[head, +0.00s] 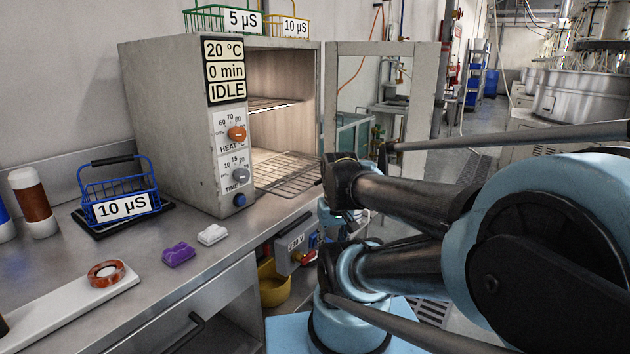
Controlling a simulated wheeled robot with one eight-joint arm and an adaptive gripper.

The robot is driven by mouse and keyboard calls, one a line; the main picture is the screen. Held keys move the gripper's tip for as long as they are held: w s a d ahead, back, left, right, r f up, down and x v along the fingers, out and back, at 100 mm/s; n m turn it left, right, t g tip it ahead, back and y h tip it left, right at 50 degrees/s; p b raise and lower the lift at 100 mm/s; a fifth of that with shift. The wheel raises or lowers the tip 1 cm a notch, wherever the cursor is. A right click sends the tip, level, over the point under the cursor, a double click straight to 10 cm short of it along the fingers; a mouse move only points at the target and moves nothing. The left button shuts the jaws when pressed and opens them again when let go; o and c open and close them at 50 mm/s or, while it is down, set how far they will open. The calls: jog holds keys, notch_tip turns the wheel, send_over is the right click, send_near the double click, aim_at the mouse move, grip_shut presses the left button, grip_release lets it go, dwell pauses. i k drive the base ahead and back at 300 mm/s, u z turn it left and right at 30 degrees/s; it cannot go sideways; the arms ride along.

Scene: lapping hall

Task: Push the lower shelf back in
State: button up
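The oven (170,110) stands on the bench with its door (425,95) swung open to the right. The lower shelf (285,176), a wire rack, sticks out of the chamber over the bench front. It looks level and empty. The upper shelf (268,104) lies inside the chamber. My arm comes in from the right, and its dark wrist end is close to the right of the lower shelf's outer corner. I cannot tell whether they touch. My gripper's fingers cannot be made out; the wrist and arm links cover that area.
A blue basket (122,181) on a black mat, a purple piece (178,254), a white piece (212,234) and a brown-red bottle (35,202) stand on the bench left. Green (215,17) and yellow (288,27) baskets sit on the oven. A yellow container (273,285) is below the bench edge.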

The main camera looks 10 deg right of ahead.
aim_at(317, 182)
jog(key=u, duration=0.35)
jog(key=k, duration=1.3)
jog(key=z, duration=1.15)
jog(key=i, duration=1)
jog(key=u, duration=0.05)
